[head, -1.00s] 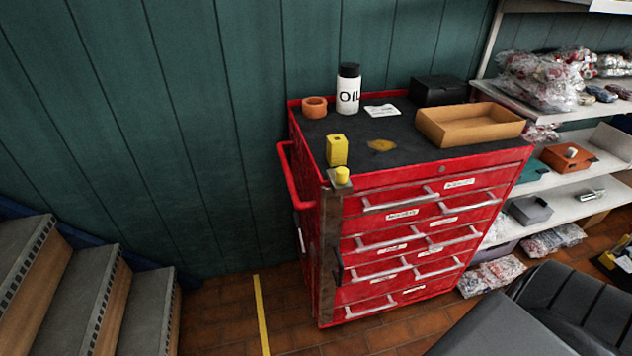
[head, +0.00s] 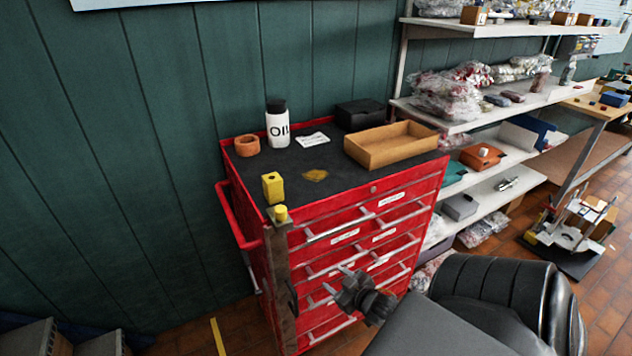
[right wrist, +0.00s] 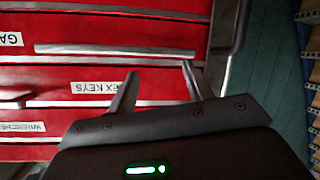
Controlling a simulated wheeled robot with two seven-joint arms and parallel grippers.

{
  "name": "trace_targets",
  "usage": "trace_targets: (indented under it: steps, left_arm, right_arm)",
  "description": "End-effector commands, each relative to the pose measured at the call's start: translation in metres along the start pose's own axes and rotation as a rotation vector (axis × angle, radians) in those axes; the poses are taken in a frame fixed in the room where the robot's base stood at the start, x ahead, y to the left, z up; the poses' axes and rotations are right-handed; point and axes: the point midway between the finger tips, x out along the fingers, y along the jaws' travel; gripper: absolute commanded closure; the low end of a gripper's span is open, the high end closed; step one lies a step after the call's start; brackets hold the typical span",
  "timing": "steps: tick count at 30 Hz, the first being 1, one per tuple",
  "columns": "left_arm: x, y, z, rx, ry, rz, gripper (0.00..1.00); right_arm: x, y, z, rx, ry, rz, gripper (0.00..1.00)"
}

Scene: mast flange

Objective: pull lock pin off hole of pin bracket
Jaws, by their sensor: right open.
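A short yellow cylinder, which looks like the lock pin (head: 281,213), sits upright on top of a brown upright post, seemingly the pin bracket (head: 281,265), at the cabinet's front left corner. The pin's lower part and the hole are hidden. My right gripper (head: 337,279) is open and empty, in front of the drawers, lower and to the right of the pin. In the right wrist view its fingers (right wrist: 160,70) are apart, with red drawer fronts behind them; neither pin nor bracket can be made out there. My left gripper is not in view.
The red cabinet (head: 340,210) carries a yellow block (head: 272,188) near the pin, an orange ring (head: 246,146), an oil bottle (head: 278,126), a cardboard tray (head: 391,145) and a black box (head: 360,115). Drawer handles stick out. Shelves (head: 470,125) stand at right.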

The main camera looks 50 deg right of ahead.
Motion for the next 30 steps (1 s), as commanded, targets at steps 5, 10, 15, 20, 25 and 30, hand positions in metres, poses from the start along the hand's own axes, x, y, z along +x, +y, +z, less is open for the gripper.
trace_targets:
  steps: [5, 10, 15, 20, 25, 30]
  left_arm:
    - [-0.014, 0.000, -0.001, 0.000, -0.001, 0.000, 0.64]
    - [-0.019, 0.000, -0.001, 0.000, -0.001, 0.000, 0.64]
    - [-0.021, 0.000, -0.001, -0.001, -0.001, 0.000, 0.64]
    - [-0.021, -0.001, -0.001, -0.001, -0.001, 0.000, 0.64]
    - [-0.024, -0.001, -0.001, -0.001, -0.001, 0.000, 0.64]
    - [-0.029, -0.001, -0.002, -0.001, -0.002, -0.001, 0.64]
  right_arm:
    - [-0.039, 0.000, -0.135, 0.093, 0.222, -0.080, 0.49]
    - [-0.075, -0.007, -0.210, 0.175, 0.342, -0.154, 0.49]
    - [-0.095, -0.011, -0.245, 0.221, 0.396, -0.198, 0.49]
    - [-0.099, -0.012, -0.252, 0.231, 0.406, -0.206, 0.49]
    - [-0.093, -0.013, -0.255, 0.230, 0.408, -0.203, 0.49]
    - [-0.074, -0.015, -0.266, 0.229, 0.410, -0.202, 0.49]
